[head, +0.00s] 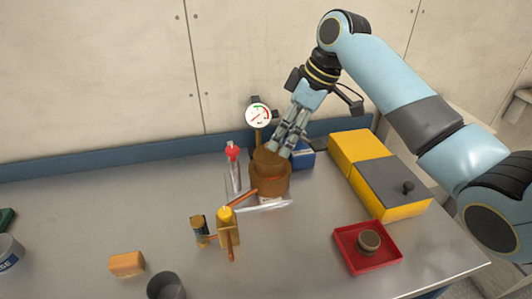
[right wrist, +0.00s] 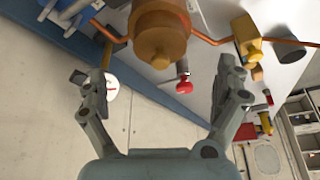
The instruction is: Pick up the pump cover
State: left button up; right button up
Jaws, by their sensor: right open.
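A brown pump (head: 270,184) stands on a clear base plate towards the back of the grey table, with copper pipe to its front left. Its rounded brown top, which looks like the pump cover (head: 262,158), is partly hidden by my right gripper (head: 282,147). In the right wrist view the cover (right wrist: 161,38) is an orange-brown round piece with a small knob. My right gripper (right wrist: 163,70) is open, with its fingers spread to either side of the knob and nothing held. I cannot tell whether the fingers touch the cover. My left gripper is out of view.
A pressure gauge (head: 258,116) and a red-topped bottle (head: 234,168) stand close to the pump. A yellow box (head: 356,151) with a grey lid and a red tray (head: 346,256) holding a round part are at right.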

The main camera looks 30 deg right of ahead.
aim_at(275, 155)
jog(key=x, duration=0.3)
jog(key=shift+a+f, duration=0.1)
jog(key=shift+f, duration=0.1)
jog(key=shift+w+f, duration=0.1)
jog(key=shift+f, duration=0.25)
jog(key=x, duration=0.3)
jog(key=shift+f+p, duration=0.4)
jog(key=shift+w+f, duration=0.1)
jog(key=shift+f, duration=0.35)
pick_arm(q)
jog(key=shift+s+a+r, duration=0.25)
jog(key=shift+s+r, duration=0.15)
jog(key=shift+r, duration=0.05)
pick_arm(e)
jog(key=c, duration=0.5)
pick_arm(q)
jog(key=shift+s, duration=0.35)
pick_arm(e)
jog(key=c, duration=0.9)
